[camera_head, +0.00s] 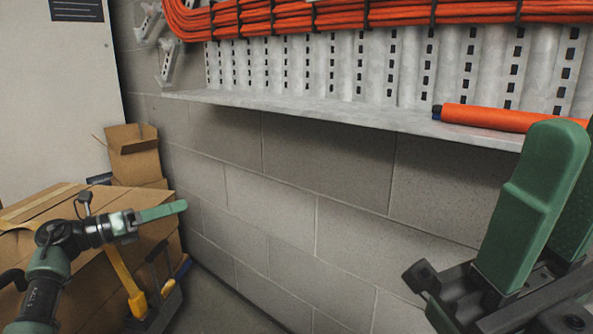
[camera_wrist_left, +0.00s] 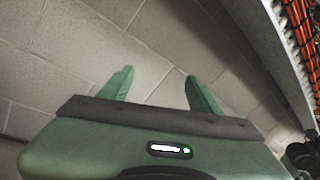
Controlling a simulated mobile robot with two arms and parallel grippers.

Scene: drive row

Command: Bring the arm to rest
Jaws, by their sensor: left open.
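My left arm comes in from the left edge in the head view, over the cardboard boxes. Its gripper (camera_head: 160,212) points right towards the block wall, and its green fingers overlap from this side. In the left wrist view the same gripper (camera_wrist_left: 159,88) is open, with two green fingers wide apart. Nothing is between them, and only the wall shows beyond. My right gripper (camera_head: 572,205) is large and close at the right edge, pointing up in front of the wall below the shelf. Its far finger is cut off by the frame, so its opening is unclear.
A grey shelf (camera_head: 330,110) juts from the block wall (camera_head: 270,205), with an orange cylinder (camera_head: 490,117) on it and orange cables (camera_head: 345,15) above. Cardboard boxes (camera_head: 125,200) stand at left, with a yellow-handled item (camera_head: 125,280) in front. Bare floor (camera_head: 225,300) shows below.

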